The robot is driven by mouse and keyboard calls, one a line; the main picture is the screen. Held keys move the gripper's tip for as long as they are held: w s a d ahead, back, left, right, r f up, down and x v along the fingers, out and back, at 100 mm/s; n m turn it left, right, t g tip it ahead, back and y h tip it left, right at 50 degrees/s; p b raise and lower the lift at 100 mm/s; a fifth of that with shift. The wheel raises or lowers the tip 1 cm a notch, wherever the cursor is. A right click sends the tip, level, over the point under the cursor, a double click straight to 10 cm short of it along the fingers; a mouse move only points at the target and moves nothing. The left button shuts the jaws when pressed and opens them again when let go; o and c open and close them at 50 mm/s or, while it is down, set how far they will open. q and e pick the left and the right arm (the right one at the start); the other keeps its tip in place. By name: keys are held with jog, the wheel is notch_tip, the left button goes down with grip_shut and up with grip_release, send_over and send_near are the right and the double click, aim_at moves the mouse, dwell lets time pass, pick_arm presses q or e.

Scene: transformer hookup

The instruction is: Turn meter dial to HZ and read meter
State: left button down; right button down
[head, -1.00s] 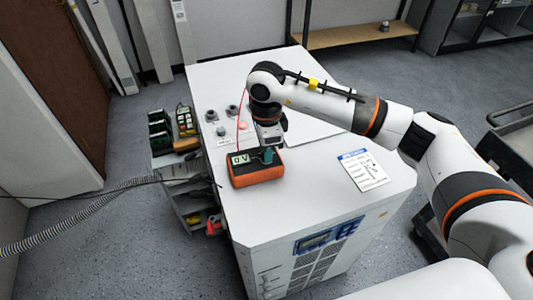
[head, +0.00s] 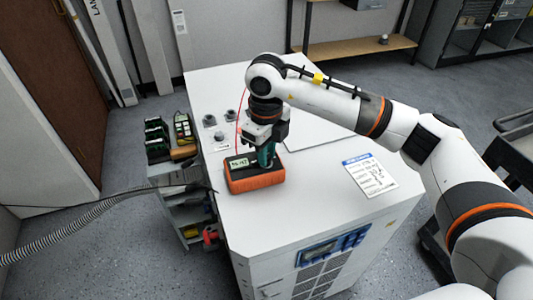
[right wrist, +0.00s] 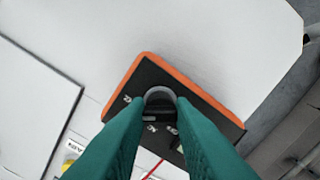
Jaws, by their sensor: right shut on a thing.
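The orange meter (head: 256,183) with a black face lies on the white cabinet top (head: 330,215). Its lit display (head: 241,164) shows small characters that I cannot read for certain. My right gripper (head: 266,160) points down onto the meter's right part, with its green fingers at the face. In the right wrist view the green fingers (right wrist: 160,108) are closed on the meter's round grey dial (right wrist: 160,94). The fingers hide part of the dial and its labels, so the dial's setting cannot be read. My left gripper is out of view.
A printed card (head: 370,175) lies right of the meter. Several grey knobs and a red cable (head: 239,118) are behind it. A shelf with tools (head: 183,130) and a ribbed hose (head: 90,222) are at the left.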

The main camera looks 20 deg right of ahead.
jog(key=shift+m, duration=0.6)
jog(key=c, duration=1.2)
grip_release()
jog(key=shift+c, duration=0.2)
notch_tip(320, 180, up, 12)
jog(key=b, duration=0.1)
